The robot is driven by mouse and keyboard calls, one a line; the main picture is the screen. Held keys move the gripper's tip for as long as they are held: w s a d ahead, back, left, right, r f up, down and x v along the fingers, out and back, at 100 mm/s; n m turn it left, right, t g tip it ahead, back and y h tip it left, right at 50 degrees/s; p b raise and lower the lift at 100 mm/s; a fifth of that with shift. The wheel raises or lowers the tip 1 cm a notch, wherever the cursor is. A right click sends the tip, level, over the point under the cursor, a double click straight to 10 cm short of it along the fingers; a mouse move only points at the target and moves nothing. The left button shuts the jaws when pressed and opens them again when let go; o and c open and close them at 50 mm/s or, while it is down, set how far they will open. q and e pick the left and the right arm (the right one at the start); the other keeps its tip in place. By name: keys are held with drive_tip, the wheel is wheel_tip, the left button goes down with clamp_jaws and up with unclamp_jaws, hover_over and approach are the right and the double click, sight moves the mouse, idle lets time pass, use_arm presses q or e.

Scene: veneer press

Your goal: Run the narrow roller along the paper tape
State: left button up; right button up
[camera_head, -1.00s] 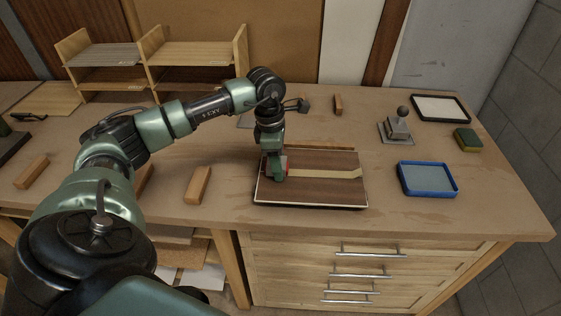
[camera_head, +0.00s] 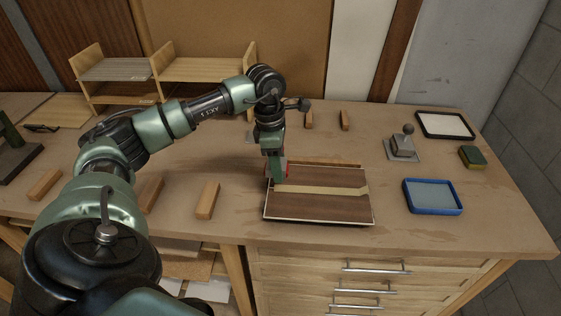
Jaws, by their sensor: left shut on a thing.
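A board of brown veneer (camera_head: 318,208) lies on the bench, with a pale strip of paper tape (camera_head: 325,190) running left to right across it. My left gripper (camera_head: 277,174) is over the board's left end, just behind the left end of the tape in this view. It is shut on a small tool with a red part showing beside the fingers, seemingly the narrow roller (camera_head: 288,171). The fingers hide most of this tool. I cannot tell whether it touches the board. My right gripper is not in view.
A blue-rimmed tray (camera_head: 433,211), a metal block with a knob (camera_head: 403,143), a green-and-yellow sponge (camera_head: 472,156) and a black-framed pad (camera_head: 445,125) stand to the right. Wooden blocks (camera_head: 208,199) lie left of the board. Wooden shelves (camera_head: 205,69) stand behind. Bench is clear between board and tray.

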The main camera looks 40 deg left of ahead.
use_arm(q)
drive_tip(key=shift+r+p, duration=0.6)
drive_tip(key=shift+r, duration=0.75)
drive_tip(key=shift+w, duration=0.15)
